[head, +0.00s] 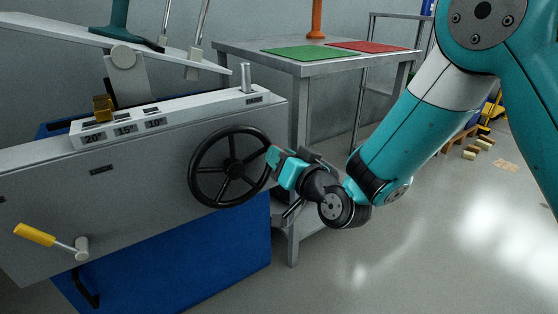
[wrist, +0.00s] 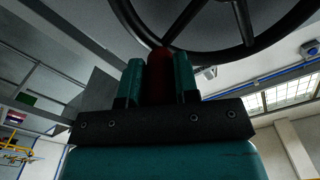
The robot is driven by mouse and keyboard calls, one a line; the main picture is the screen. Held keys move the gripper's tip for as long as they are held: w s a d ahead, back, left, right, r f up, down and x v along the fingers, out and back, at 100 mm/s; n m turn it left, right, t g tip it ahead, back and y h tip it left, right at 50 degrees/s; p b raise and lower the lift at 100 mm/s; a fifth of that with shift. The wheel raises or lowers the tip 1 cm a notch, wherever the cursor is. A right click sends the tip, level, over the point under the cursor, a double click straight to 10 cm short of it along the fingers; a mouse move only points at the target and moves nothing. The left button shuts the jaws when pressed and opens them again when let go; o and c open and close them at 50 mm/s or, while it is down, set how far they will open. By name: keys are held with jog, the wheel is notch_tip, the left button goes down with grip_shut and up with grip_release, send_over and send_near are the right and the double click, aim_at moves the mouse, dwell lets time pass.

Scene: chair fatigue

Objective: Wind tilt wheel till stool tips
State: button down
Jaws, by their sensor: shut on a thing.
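The black tilt wheel (head: 233,174) is on the right part of the grey machine's front. My gripper (head: 272,157) is at the right side of its rim. In the wrist view my gripper (wrist: 160,72) is shut on a dark red handle (wrist: 160,62) next to the wheel's rim and spokes (wrist: 205,25). The handle is mostly hidden between the fingers. A white platform (head: 70,32) slopes down to the right at the top left. The teal foot of the stool (head: 120,22) stands on it; the rest of the stool is out of view.
A scale with degree labels (head: 125,130) and a brass block (head: 102,108) are on the machine's top. A yellow-handled lever (head: 36,235) sticks out at lower left. A steel table (head: 285,48) with a green mat (head: 308,53) and red mat (head: 367,46) stands behind. The right floor is mostly clear.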

jog(key=c, duration=0.9)
grip_release()
jog(key=shift+o, duration=0.2)
jog(key=b+v, duration=1.7)
jog(key=b, duration=0.4)
jog(key=shift+s, duration=0.2)
jog(key=shift+d, duration=0.15)
